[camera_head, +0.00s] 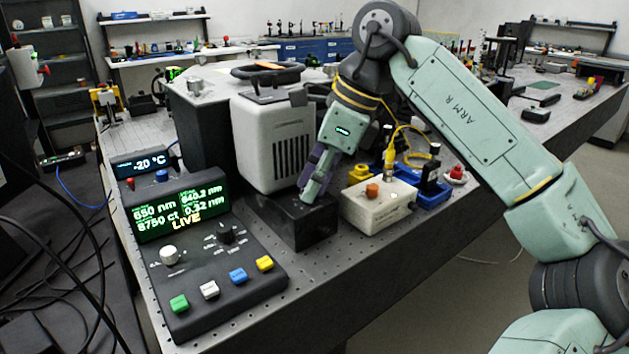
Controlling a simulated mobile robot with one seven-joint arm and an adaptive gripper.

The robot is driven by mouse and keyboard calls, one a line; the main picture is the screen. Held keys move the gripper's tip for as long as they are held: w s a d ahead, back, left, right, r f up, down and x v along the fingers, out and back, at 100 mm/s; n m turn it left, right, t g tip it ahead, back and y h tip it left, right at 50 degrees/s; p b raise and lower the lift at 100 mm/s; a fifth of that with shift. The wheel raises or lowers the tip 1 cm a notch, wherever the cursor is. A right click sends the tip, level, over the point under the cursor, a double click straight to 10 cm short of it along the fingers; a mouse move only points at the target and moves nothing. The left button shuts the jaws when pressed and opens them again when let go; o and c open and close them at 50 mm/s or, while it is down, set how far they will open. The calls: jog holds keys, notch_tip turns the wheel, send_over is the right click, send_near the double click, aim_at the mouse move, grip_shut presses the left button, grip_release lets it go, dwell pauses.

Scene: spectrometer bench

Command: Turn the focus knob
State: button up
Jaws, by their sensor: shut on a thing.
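My gripper (309,193) points down at the top of a black block (308,226) in front of the white detector housing (273,140). Its fingers are shut on the focus knob, which they and the angle hide almost wholly. I cannot make out the knob's own shape or its turn angle. The control console (220,285) stands to the left, with a lit green display (180,209) reading 650 nm, 640.2 nm, 8750 ct, 0.32 nm and LIVE. The console also bears a white knob (169,256) and a black knob (227,234).
A cream box (375,212) with an orange button (372,190) stands close right of the gripper. A yellow cable (400,129) loops above it, beside a blue device (432,188). A -20 °C readout (144,163) stands behind the console. Bare bench lies along the front edge.

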grip_shut()
jog(key=shift+s+m+t+b, duration=0.1)
jog(key=shift+m+t+b, duration=0.2)
jog(key=shift+m, duration=0.3)
jog(key=o, duration=0.8)
grip_release()
jog(key=shift+r, duration=0.15)
jog(key=v, duration=1.2)
